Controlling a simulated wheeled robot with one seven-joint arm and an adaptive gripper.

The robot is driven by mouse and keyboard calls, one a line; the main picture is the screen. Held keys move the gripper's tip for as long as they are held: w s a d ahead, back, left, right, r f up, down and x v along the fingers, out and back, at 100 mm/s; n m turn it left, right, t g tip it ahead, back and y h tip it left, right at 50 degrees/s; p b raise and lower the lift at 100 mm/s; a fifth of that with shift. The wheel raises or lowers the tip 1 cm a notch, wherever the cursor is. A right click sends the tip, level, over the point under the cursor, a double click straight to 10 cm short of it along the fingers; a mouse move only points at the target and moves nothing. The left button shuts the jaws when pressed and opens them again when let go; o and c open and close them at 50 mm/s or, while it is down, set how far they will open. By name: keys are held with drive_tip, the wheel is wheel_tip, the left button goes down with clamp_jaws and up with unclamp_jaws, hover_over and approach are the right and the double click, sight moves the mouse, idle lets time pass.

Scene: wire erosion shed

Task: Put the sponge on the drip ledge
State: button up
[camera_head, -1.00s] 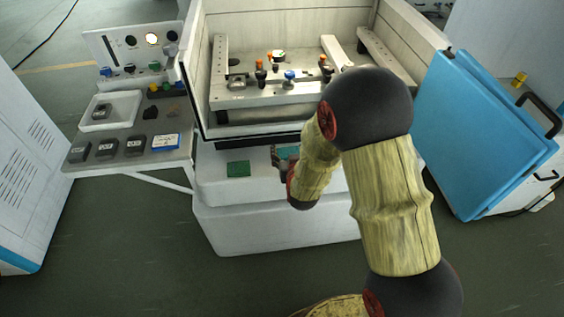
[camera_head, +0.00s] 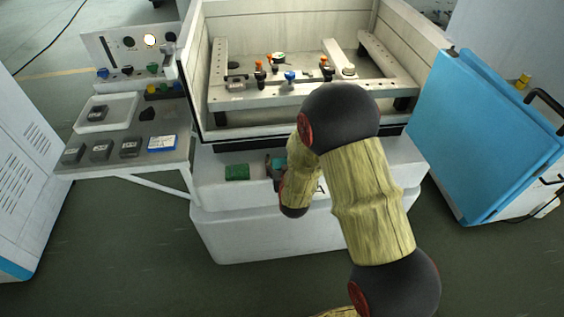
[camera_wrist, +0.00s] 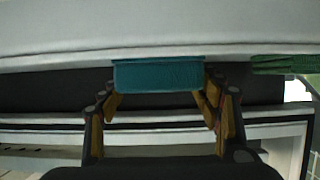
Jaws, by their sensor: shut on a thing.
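A teal block, which I take to be the sponge (camera_head: 277,160), is between the fingers of my gripper (camera_head: 276,174). In the wrist view the sponge (camera_wrist: 158,75) spans the gap between both fingertips of my gripper (camera_wrist: 160,98), which is shut on it. The white drip ledge (camera_head: 213,181) runs below the front of the machine. My gripper is over or at this ledge, near its back. I cannot tell whether the sponge touches it. My arm hides part of the ledge's right side.
A green pad (camera_head: 237,172) lies on the ledge left of my gripper; it also shows in the wrist view (camera_wrist: 285,64). The machine tub (camera_head: 290,27) rises behind. A grey side table (camera_head: 95,170) with small boxes stands left, a blue-panelled unit (camera_head: 485,130) right.

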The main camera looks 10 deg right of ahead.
drive_tip(key=o, duration=0.9)
drive_tip(key=shift+f, duration=0.1)
drive_tip(key=shift+s+r+p, duration=0.2)
drive_tip(key=shift+r+p, duration=0.1)
drive_tip(key=p+v, duration=0.3)
drive_tip(key=v, duration=0.9)
drive_tip(key=s+d+r+g+y, duration=0.1)
drive_tip(key=s+r+g, duration=0.15)
drive_tip(key=r, duration=0.55)
drive_tip(key=s+d+r+g, duration=0.2)
drive_tip(key=s+r, duration=0.1)
drive_tip(key=r, duration=0.5)
drive_tip(key=s+d+r+g, duration=0.1)
drive_tip(key=s+d+r, duration=0.1)
drive_tip(key=s, duration=0.5)
drive_tip(key=s+d+r+g, duration=0.1)
drive_tip(key=s+d+r, duration=0.1)
drive_tip(key=s+r, duration=0.2)
drive_tip(key=s+d+r+g+h, duration=0.1)
drive_tip(key=s+d+r, duration=0.1)
drive_tip(key=s, duration=0.9)
drive_tip(key=shift+r, duration=0.6)
